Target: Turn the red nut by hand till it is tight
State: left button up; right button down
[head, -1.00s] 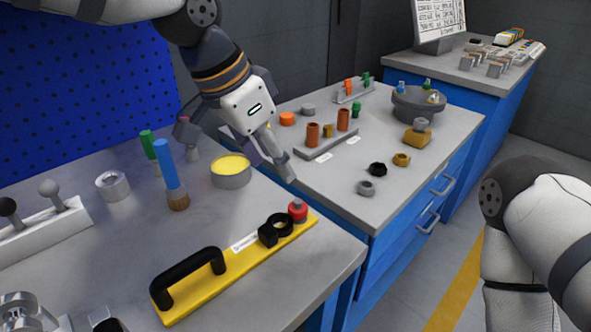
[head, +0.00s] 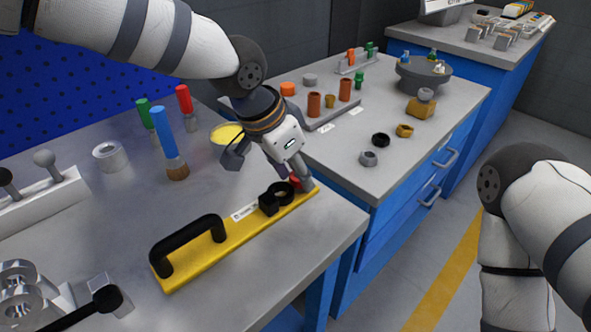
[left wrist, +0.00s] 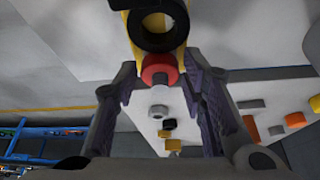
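The red nut (head: 295,183) sits at the right end of the yellow bar (head: 215,252), beside a black ring clamp (head: 279,196). In the head view a finger partly hides it. My left gripper (head: 271,174) is over that end of the bar with its fingers spread. In the left wrist view the red nut (left wrist: 158,69) lies between the two fingertips of my left gripper (left wrist: 160,76), with a gap on each side. The black ring (left wrist: 158,28) is just beyond it. My right arm shows at the right, but its gripper is out of view.
A black handle (head: 190,243) rises from the bar's left part. Behind stand a yellow-topped tin (head: 226,134), a blue-handled brush (head: 164,135) and red (head: 185,100) and green (head: 145,112) handles. Metal parts (head: 22,290) and a black-knobbed lever (head: 107,298) are at lower left.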

pick_arm(q)
jog(key=c, duration=0.6)
jog(key=m, duration=0.1)
jog(key=m+g, duration=0.1)
jog(key=shift+w+a+f+m+h, duration=0.1)
jog(key=shift+w+f+m+h, duration=0.05)
jog(key=shift+m+h, duration=0.15)
jog(key=shift+m+g+b, duration=0.6)
jog(key=shift+m+b, duration=0.1)
jog(key=shift+m, duration=0.9)
pick_arm(e)
jog(key=shift+s+f+g, duration=0.3)
jog(key=shift+s+f, duration=0.55)
jog(key=shift+f, duration=0.05)
pick_arm(q)
jog(key=shift+w, duration=0.1)
jog(key=o, duration=1.2)
jog(key=shift+c, duration=0.2)
